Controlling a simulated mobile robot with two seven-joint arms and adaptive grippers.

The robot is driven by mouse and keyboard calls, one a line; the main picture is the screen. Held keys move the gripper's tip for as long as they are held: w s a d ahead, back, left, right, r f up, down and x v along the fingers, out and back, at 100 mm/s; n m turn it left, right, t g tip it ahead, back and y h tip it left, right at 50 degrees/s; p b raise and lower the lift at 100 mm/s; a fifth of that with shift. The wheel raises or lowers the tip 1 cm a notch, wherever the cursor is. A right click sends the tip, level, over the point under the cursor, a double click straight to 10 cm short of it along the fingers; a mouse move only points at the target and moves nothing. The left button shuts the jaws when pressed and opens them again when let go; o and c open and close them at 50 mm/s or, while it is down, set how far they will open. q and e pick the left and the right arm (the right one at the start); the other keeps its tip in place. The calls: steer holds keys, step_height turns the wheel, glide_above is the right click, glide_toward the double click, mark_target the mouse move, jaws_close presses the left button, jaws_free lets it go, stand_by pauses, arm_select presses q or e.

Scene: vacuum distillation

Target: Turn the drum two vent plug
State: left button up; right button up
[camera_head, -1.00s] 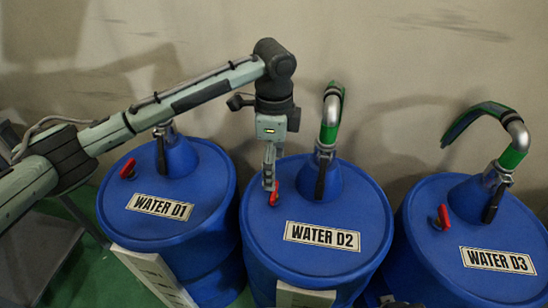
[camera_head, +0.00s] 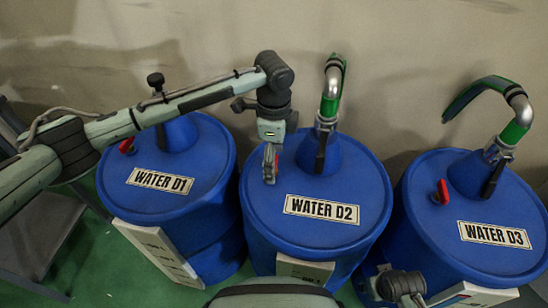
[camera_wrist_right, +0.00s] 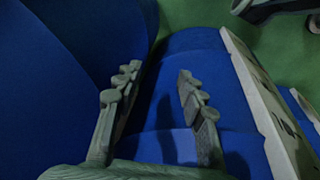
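The blue drum labelled WATER D2 (camera_head: 338,235) stands in the middle of the head view. Its red vent plug (camera_head: 276,161) sits on the lid left of the cone and is mostly hidden by my left gripper. My left gripper (camera_head: 270,176) points down at the plug, with its fingers right at it; whether they grip it is not clear. My right gripper (camera_wrist_right: 155,88) is open and empty in the right wrist view, low beside blue drum sides.
Drum WATER D1 (camera_head: 150,202) stands left with its red plug (camera_head: 127,145). Drum WATER D3 (camera_head: 445,245) stands right with its red plug (camera_head: 441,192). A curved pipe (camera_head: 331,95) rises from the cone of D2. A wall stands close behind.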

arm_select(q)
steer(key=c, duration=1.1)
arm_select(e)
steer(key=shift+r, duration=0.1)
